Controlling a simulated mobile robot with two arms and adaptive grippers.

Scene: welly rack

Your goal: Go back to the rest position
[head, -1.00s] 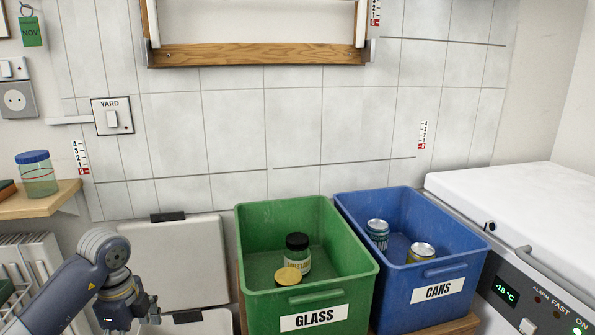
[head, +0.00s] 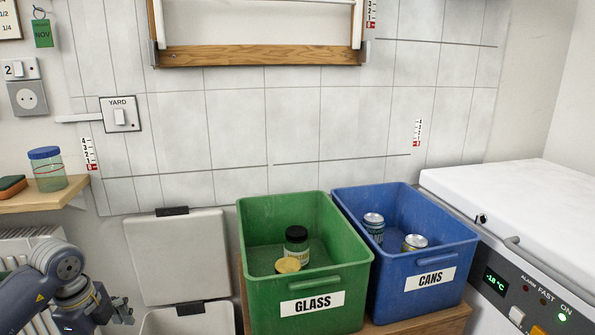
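My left arm comes in at the lower left of the head view, and its gripper (head: 118,314) is low near the bottom edge, left of a grey open-lidded bin. Its fingers are too cut off and small to show whether they are open or shut. I see nothing held in it. My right gripper is not in view. A green GLASS crate (head: 348,262) holds a dark-lidded jar (head: 296,246) and a yellow-lidded jar (head: 288,266). A blue CANS crate (head: 455,243) holds two cans (head: 373,228) (head: 414,243).
The grey bin's raised lid (head: 180,255) leans against the wall beside my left gripper. A wooden shelf (head: 45,200) with a blue-lidded jar (head: 47,170) and a sponge (head: 11,187) is above my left arm. A white freezer (head: 520,205) stands at the right.

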